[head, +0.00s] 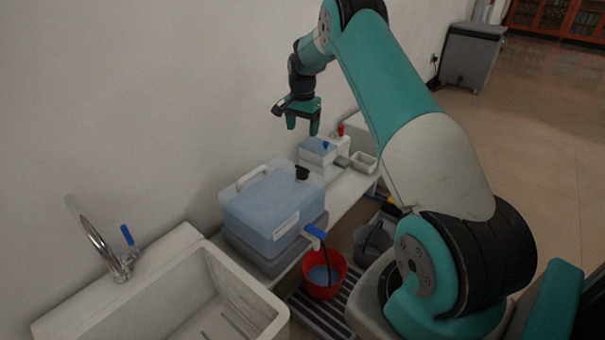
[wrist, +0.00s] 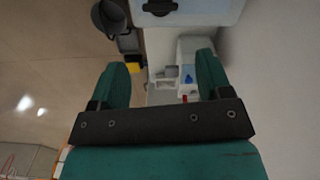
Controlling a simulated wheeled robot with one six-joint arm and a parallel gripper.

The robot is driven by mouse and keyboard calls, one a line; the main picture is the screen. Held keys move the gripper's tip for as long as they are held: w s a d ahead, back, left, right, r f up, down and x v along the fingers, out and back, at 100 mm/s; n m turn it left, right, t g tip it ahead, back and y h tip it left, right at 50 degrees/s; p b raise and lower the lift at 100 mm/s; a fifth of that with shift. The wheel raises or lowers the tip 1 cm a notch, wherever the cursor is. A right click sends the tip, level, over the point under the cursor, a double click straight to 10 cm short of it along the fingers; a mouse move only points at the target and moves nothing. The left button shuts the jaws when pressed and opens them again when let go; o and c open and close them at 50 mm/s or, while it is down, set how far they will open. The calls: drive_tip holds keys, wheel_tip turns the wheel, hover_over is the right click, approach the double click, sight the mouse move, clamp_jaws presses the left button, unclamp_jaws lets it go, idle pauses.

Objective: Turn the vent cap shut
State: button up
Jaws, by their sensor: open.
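The black vent cap (head: 302,173) sits on top of the translucent water container (head: 262,207), which holds blue liquid. In the wrist view the cap (wrist: 160,7) shows at the top edge, with a bar across it, partly cut off by the frame. The container (wrist: 205,12) is also partly in that view. My gripper (head: 303,125) is open and empty, pointing down, above and apart from the cap. Its two teal fingers are spread wide in the wrist view (wrist: 162,64). I cannot tell how far the cap is turned.
A blue-handled tap (head: 315,231) is on the container's front, above a red bucket (head: 325,275) with blue liquid. A sink (head: 205,300) with a faucet (head: 103,250) stands at left. A small box (head: 318,152) and a red-topped bottle (head: 341,141) stand behind the container. A wall runs along the left.

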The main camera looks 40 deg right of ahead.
sight(302, 168)
wheel_tip(302, 168, down, 16)
drive_tip(key=b, duration=0.4)
drive_tip(key=shift+f, duration=0.2)
drive_tip(key=c, duration=0.6)
